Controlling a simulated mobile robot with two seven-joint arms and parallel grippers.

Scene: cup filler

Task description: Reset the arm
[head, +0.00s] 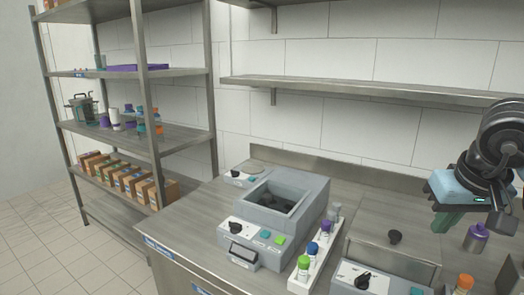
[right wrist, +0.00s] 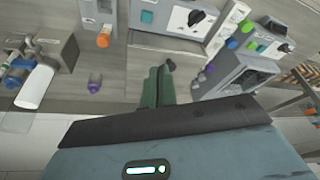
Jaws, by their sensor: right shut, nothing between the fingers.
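My right gripper (head: 443,226) hangs above the right part of the steel counter (head: 205,215) in the head view, with its green fingers pointing down. It is shut and holds nothing. In the right wrist view its two fingers (right wrist: 160,80) lie side by side over the counter. My left gripper is in neither view. A grey machine (head: 306,195) with an open dark well, a black knob and coloured buttons stands on the counter, well left of the right gripper.
A rack (head: 318,275) of bottles with coloured caps stands beside the machine. A second knobbed unit (head: 345,270) is at the front. Shelving (head: 180,147) stands left.

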